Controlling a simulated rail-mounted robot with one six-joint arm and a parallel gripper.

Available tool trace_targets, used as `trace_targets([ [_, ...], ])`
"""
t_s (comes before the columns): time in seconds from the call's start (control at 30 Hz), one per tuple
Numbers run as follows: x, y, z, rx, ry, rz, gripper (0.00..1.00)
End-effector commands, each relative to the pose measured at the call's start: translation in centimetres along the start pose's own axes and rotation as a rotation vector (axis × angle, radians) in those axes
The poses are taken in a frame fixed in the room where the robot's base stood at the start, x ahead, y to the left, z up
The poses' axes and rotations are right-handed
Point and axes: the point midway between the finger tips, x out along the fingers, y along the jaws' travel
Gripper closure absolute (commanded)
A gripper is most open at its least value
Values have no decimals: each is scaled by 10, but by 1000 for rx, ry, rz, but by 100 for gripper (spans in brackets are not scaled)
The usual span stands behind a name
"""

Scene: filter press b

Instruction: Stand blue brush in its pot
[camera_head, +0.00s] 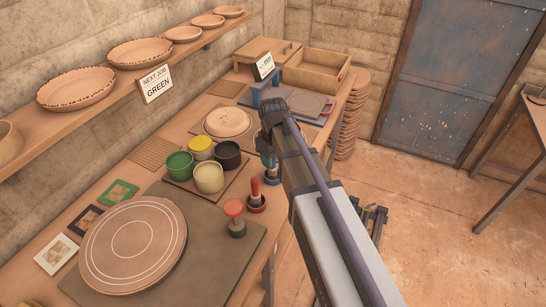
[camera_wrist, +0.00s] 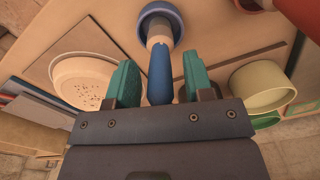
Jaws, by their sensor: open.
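The blue brush (camera_wrist: 158,70) has a blue handle and a pale section below it. In the wrist view its pale end meets the blue pot (camera_wrist: 175,14), and it looks upright in it. My gripper (camera_wrist: 158,60) is open, with one teal finger on each side of the blue handle and visible gaps between. In the head view the blue pot (camera_head: 272,178) stands at the bench's front edge, and my arm hides most of the brush and gripper.
Several glaze pots (camera_head: 208,177) on a tray and a speckled plate (camera_head: 228,122) lie behind. A large disc (camera_head: 132,245) fills the near bench.

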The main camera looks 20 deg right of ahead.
Motion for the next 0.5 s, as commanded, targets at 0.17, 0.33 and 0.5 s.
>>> trace_targets([
  [0.17, -40, 0, 0, 0, 0, 0, 53],
  [0.33, -87, 0, 0, 0, 0, 0, 53],
  [0.5, -118, 0, 0, 0, 0, 0, 53],
])
